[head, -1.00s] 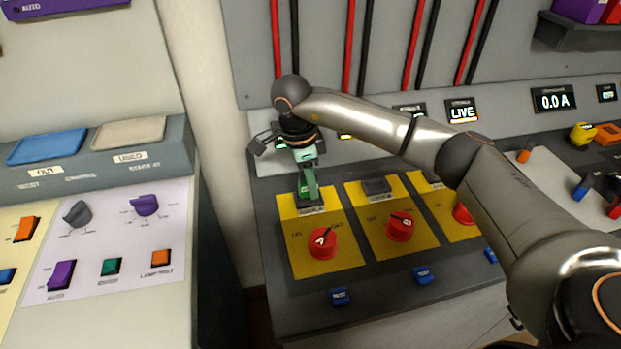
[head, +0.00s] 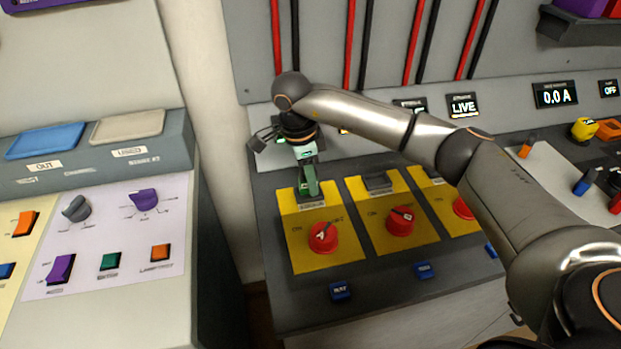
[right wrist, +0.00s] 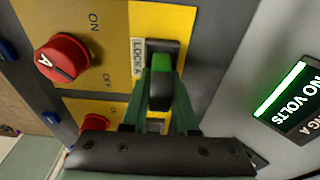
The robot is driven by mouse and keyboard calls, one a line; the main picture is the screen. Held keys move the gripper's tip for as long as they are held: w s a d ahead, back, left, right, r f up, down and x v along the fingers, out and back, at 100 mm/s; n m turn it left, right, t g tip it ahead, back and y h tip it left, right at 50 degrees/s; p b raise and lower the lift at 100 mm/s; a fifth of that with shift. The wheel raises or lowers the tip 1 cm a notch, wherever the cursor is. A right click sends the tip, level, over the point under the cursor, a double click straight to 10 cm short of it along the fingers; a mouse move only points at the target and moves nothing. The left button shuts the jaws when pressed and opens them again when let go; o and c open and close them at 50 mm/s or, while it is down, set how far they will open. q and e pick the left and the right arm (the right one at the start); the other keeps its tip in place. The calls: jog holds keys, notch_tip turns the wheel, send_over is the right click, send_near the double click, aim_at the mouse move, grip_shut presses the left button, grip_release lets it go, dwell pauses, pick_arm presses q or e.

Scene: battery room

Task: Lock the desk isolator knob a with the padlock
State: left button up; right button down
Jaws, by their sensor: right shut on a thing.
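Knob A (head: 323,237) is a red isolator knob on a yellow plate (head: 293,250) on the sloping desk; it also shows in the right wrist view (right wrist: 63,59). My right gripper (head: 310,190) is above this knob, at the LOCK A slot (right wrist: 139,58). Its green fingers are shut on a dark lock tab with a bright green top (right wrist: 161,65); the fingers hide part of it. A yellow object with a dark mark (head: 583,129), possibly the padlock, lies at the far right. My left gripper is not in view.
Knob B (head: 401,220) and another red knob (head: 463,208) are to the right, with blue buttons (head: 340,291) below. A NO VOLTS display (right wrist: 300,98) faces my wrist. A LIVE display (head: 463,106) stands behind my arm. A switch cabinet (head: 100,310) is at left.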

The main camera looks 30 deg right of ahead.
jog(key=shift+f, duration=0.2)
dwell(0.6)
jog(key=shift+r+p, duration=0.45)
jog(key=shift+r, duration=0.35)
jog(key=shift+f+b, duration=0.6)
jog(key=shift+f, duration=0.25)
dwell(0.6)
jog(key=shift+r, duration=0.25)
jog(key=shift+r+p, duration=0.5)
jog(key=shift+p, duration=0.05)
jog(key=shift+r, duration=0.1)
jog(key=shift+f+b, duration=0.5)
jog(key=shift+f, duration=0.35)
dwell(0.6)
